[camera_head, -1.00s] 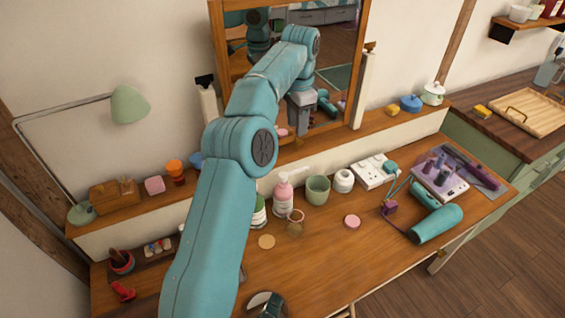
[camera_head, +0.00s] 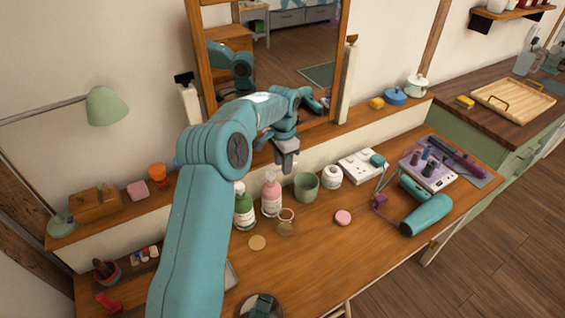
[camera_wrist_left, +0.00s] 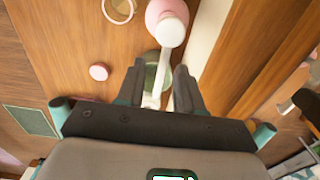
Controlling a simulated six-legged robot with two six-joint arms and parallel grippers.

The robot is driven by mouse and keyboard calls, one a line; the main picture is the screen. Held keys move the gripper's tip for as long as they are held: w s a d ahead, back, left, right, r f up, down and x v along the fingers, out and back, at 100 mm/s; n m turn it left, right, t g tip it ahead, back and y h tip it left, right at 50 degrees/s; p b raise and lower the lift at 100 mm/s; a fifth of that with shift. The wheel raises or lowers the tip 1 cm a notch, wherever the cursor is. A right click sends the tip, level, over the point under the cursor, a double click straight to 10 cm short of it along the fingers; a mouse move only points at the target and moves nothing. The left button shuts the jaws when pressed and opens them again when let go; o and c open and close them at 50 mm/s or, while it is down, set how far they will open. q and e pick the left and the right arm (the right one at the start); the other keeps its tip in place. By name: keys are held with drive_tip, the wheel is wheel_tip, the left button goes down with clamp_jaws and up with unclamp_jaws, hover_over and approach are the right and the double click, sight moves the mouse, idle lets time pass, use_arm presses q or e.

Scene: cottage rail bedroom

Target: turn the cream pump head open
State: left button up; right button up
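The pink pump bottle (camera_head: 271,195) stands upright on the dresser, with its pump head just left of and below my left gripper in the head view. In the left wrist view I look down on its round white pump head (camera_wrist_left: 171,32); a thin white spout (camera_wrist_left: 158,70) points from it toward the space between my fingers. My left gripper (camera_head: 288,167) is open, and its two dark fingers (camera_wrist_left: 158,88) are apart with nothing clearly gripped. Whether the spout lies between them or below them I cannot tell.
A green pump bottle (camera_head: 244,211) stands left of the pink one, and a green cup (camera_head: 306,187) and white jar (camera_head: 332,177) stand right. A mirror (camera_head: 285,60) and shelf ledge (camera_head: 360,118) are behind. The front middle of the dresser (camera_head: 310,255) is mostly clear.

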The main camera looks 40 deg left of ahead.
use_arm(q)
drive_tip(key=shift+w+a+f, duration=0.2)
drive_tip(key=shift+w+f, duration=0.1)
drive_tip(key=shift+f, duration=0.25)
drive_tip(key=shift+s, duration=0.1)
drive_tip(key=shift+s+d+r, duration=0.1)
drive_tip(key=shift+s+r, duration=0.05)
drive_tip(key=shift+r, duration=0.05)
drive_tip(key=c, duration=0.5)
clamp_jaws()
drive_tip(key=shift+f, duration=0.1)
